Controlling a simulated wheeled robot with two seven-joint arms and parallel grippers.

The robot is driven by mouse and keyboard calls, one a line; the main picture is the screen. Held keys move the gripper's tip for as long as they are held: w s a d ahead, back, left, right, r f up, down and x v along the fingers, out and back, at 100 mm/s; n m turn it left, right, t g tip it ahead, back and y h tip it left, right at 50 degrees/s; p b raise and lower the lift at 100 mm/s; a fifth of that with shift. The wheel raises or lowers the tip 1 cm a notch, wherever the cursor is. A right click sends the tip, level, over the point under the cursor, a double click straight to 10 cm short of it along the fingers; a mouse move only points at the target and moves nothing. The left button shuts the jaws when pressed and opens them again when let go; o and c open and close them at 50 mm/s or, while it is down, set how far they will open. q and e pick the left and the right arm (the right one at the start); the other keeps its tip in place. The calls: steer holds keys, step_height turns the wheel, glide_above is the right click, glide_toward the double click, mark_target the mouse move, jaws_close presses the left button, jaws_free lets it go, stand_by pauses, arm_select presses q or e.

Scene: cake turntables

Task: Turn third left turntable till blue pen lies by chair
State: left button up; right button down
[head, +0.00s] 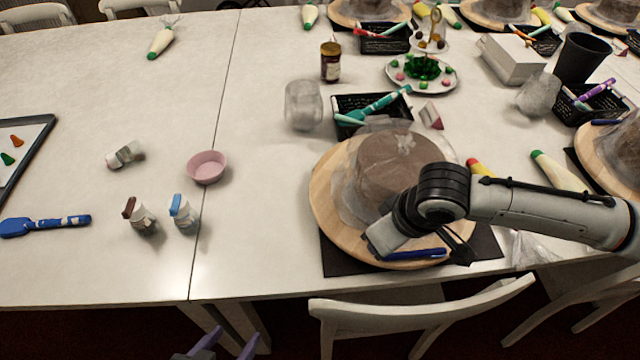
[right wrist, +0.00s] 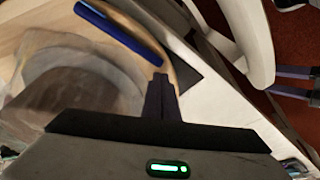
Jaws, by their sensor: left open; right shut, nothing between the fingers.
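The round wooden turntable (head: 325,190) stands on a dark mat at the table's near edge, bearing a brown cake (head: 385,160) under a clear wrinkled cover. The blue pen (head: 415,254) lies on its near rim, on the side facing the white chair (head: 400,312). The pen (right wrist: 122,32) and chair (right wrist: 245,35) also show in the right wrist view. My right gripper (right wrist: 161,85) is shut and empty, its tip next to one pen end; contact is unclear. In the head view my right arm hides part of the turntable. My left gripper (head: 226,346) is open below the table edge.
A black basket (head: 345,103) with teal tools and a clear jar (head: 303,105) stand behind the turntable. A pale piping bag (head: 560,170) lies to the right.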

steer(key=shift+w+r, duration=0.15)
steer(key=shift+r, duration=0.7)
steer(key=shift+r, duration=0.15)
steer(key=shift+r, duration=0.4)
step_height(320, 180, up, 5)
steer(key=shift+r, duration=0.1)
stand_by(0.3)
